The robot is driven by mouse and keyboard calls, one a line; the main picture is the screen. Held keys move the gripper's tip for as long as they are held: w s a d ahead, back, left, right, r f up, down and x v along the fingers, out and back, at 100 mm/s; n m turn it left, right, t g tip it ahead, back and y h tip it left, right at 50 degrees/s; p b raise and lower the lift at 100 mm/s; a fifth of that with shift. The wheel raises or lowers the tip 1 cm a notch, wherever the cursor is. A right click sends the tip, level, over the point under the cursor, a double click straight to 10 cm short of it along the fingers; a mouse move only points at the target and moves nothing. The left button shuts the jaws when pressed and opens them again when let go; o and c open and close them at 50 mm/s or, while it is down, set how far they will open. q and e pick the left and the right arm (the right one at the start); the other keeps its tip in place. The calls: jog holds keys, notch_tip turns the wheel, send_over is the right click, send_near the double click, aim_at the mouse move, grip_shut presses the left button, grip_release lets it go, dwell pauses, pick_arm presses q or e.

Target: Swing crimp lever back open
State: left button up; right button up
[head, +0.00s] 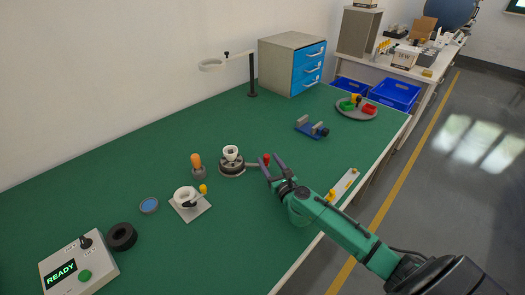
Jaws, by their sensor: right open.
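The crimp station (232,171) is a dark round base with a white cup-shaped part (231,152) on top, standing mid-table. Its crimp lever (252,165) is a grey bar sticking out to the right, with a red knob (266,157) at its end. My right gripper (271,163) is open, its fingers pointing toward the knob. The knob shows at or between the fingertips; I cannot tell whether they touch it. My left gripper is not in view.
Left of the station are an orange-handled tool (196,161), a plate (194,212) with a white fixture, a black ring (122,236) and a control box (101,273) reading READY. A pale bar (345,186) with yellow knobs lies right. A blue vise (310,131) stands farther back.

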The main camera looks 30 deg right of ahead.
jog(key=w, duration=0.5)
jog(key=shift+w+d+b, duration=0.15)
jog(key=shift+w+b, duration=0.15)
jog(key=shift+w, duration=0.05)
grip_shut()
dwell(1.0)
